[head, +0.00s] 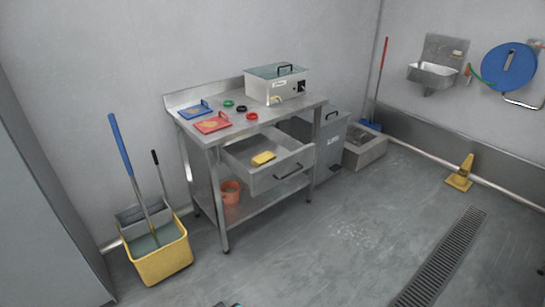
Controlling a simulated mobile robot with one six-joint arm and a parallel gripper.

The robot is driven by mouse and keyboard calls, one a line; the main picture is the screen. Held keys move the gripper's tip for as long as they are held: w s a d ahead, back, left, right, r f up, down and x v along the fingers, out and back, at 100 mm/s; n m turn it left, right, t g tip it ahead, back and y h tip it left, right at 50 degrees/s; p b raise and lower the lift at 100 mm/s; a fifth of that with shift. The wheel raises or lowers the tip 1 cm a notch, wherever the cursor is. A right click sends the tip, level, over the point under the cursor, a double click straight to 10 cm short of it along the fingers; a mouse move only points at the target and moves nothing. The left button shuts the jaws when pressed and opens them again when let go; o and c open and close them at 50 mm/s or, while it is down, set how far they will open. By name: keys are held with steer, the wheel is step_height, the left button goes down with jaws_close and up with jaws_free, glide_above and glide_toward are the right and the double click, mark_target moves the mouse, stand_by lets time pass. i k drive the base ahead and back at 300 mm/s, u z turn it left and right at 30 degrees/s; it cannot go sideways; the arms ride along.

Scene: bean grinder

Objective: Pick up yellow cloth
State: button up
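A small yellow item, which looks like the folded yellow cloth (263,158), lies inside a pulled-out drawer (275,183) of the steel table (236,119). It lies near the drawer's left side and shows clearly from above. The drawer has a dark handle on its front. My gripper cannot be made out in the head view, so its place relative to the cloth does not show.
A steel box machine (277,86) and blue (195,112) and red boards (212,124) are on the table. An orange bucket (231,192) stands on the lower shelf. A yellow mop bucket (163,260) stands left. Floor in front of the drawer is clear.

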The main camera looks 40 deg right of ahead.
mark_target(263, 158)
steer(key=u, duration=0.3)
steer(key=i, duration=1)
steer(key=z, duration=0.3)
